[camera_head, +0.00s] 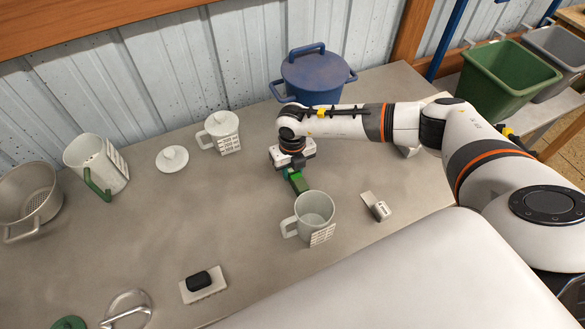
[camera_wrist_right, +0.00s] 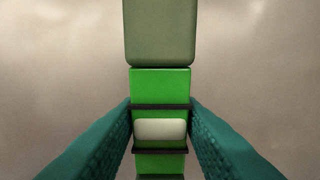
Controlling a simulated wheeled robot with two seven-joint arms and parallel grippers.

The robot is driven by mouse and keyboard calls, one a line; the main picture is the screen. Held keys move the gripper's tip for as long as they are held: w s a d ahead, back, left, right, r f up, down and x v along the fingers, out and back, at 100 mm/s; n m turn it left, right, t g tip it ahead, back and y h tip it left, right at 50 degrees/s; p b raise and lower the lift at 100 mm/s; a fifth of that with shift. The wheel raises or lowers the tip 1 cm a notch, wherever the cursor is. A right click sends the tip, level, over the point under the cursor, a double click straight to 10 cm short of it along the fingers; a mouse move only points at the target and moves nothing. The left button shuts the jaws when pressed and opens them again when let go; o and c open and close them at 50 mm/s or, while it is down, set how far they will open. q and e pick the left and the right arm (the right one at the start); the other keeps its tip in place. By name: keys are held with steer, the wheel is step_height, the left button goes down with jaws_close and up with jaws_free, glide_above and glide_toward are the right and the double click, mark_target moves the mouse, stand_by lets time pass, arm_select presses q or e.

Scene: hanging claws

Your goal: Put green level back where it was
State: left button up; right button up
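The green level (camera_head: 299,185) is on or just above the middle of the grey table, below my right gripper (camera_head: 289,173). In the right wrist view the level (camera_wrist_right: 160,84) runs upright through the middle, bright green with a pale window between dark bands and a grey-green far end. The teal fingers of my right gripper (camera_wrist_right: 160,128) lie against both its sides and look shut on it. I cannot tell whether the level touches the table. My left gripper is not in view.
A measuring cup (camera_head: 314,210) stands close in front of the level. A blue pot (camera_head: 312,77) is behind my right wrist, and a small grey-white item (camera_head: 378,207) lies to the right. Another cup (camera_head: 223,131), a lid (camera_head: 172,159) and a black item on a pad (camera_head: 203,285) are left. The table's centre-left is clear.

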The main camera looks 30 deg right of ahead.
mark_target(292, 170)
steer(key=shift+o, duration=1.4)
steer(key=shift+r, duration=0.2)
step_height(292, 170, up, 12)
steer(key=b, duration=0.1)
steer(key=shift+b, duration=0.3)
steer(key=shift+a+f, duration=0.1)
